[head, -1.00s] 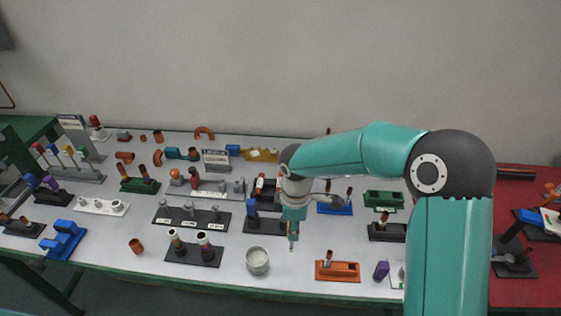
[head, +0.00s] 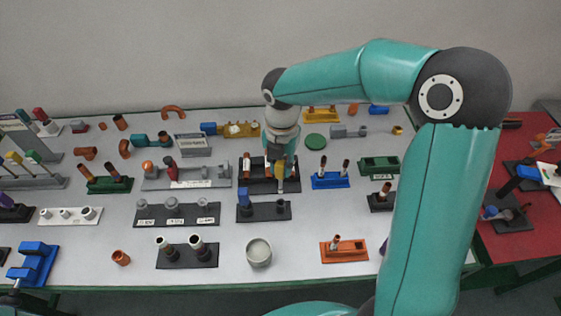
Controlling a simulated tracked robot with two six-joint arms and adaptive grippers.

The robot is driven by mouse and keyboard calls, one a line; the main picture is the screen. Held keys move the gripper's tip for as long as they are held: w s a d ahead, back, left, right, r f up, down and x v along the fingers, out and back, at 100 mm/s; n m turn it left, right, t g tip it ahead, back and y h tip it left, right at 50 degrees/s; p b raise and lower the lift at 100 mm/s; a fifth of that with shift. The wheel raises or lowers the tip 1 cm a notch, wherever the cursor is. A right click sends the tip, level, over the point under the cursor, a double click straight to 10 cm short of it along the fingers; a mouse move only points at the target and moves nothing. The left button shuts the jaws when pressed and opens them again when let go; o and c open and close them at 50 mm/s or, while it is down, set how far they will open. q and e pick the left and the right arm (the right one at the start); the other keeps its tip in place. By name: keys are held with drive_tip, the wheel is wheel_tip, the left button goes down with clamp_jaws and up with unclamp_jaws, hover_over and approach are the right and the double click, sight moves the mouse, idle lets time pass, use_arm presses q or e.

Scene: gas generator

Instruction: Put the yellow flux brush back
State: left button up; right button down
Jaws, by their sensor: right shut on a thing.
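My right gripper (head: 281,172) reaches down over the dark rack in the middle of the table. It is shut on a slim thing with yellow on it, which I take for the yellow flux brush (head: 280,171); the fingers hide most of it. Its lower end is close to the black rack (head: 259,188), but I cannot tell whether they touch. At the left edge a grey stand (head: 45,182) holds thin upright tools, one with a yellow top (head: 13,157) and one with a green top (head: 33,156). My left gripper is not in view.
Brown upright pieces stand in the black rack beside my gripper. A blue holder (head: 330,180) is to the right, a black block with a blue piece (head: 263,211) in front, and a round pale cup (head: 258,252) near the front edge. Bare table lies around the cup.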

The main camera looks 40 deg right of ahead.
sight(281, 188)
drive_tip(key=shift+w+f, duration=0.1)
drive_tip(key=shift+f, duration=0.1)
drive_tip(key=shift+f+b, duration=1.55)
drive_tip(key=shift+f, duration=0.55)
drive_tip(key=shift+f, duration=0.1)
drive_tip(key=shift+f+b, duration=1.85)
drive_tip(key=shift+f, duration=0.8)
drive_tip(key=c, duration=0.9)
unclamp_jaws()
drive_tip(key=shift+r, duration=0.1)
